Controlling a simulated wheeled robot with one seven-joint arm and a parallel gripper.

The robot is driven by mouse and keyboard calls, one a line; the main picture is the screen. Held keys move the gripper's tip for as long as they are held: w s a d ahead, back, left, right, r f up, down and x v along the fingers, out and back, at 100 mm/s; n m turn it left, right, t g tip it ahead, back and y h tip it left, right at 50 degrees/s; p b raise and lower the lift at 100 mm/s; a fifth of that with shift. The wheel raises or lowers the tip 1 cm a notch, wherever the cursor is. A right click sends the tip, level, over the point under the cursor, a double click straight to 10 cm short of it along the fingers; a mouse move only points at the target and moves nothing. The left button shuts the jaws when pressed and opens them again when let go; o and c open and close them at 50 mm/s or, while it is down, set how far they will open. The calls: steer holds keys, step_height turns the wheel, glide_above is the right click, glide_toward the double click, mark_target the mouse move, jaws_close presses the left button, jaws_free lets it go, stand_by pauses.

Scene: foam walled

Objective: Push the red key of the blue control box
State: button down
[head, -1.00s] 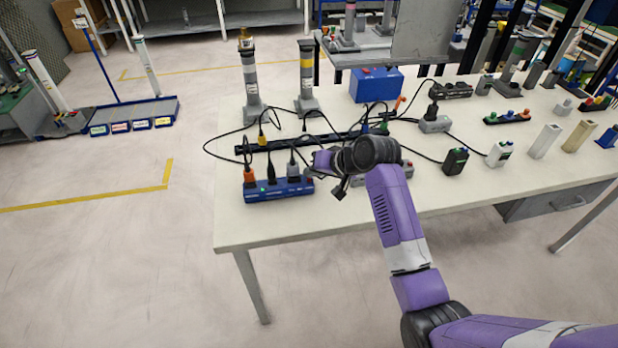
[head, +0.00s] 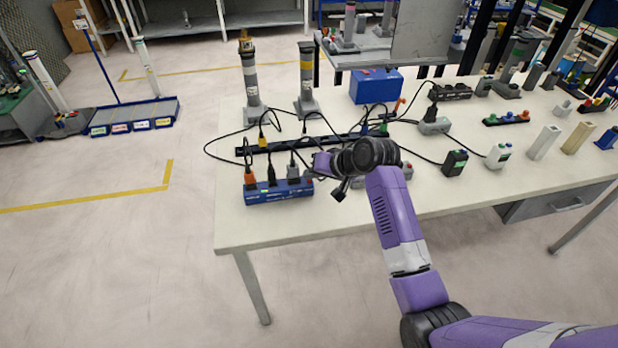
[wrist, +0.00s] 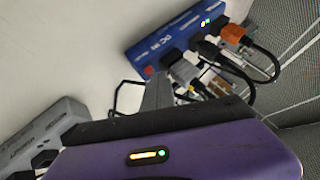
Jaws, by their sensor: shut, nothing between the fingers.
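A blue box with plugs and cables (head: 280,194) lies near the front left of the table. It also shows in the wrist view (wrist: 160,46), with a small red key (wrist: 148,71) at its near end. My gripper (head: 339,191) is just right of this box in the head view, pointing down. In the wrist view my gripper (wrist: 150,92) is shut and empty, close to the red-key end. I cannot tell whether it touches the key. A larger plain blue box (head: 376,87) stands farther back, with a small red spot on top.
A grey box (wrist: 45,132) lies on the other side of my gripper. Black cables and a dark strip (head: 290,144) run behind the blue box. Two grey posts (head: 306,85) stand at the back. The white table's (head: 236,225) front left corner is clear.

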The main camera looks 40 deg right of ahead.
steer(key=shift+r+p, duration=0.4)
steer(key=shift+r, duration=0.2)
step_height(320, 180, up, 5)
steer(key=p, duration=0.5)
stand_by(0.7)
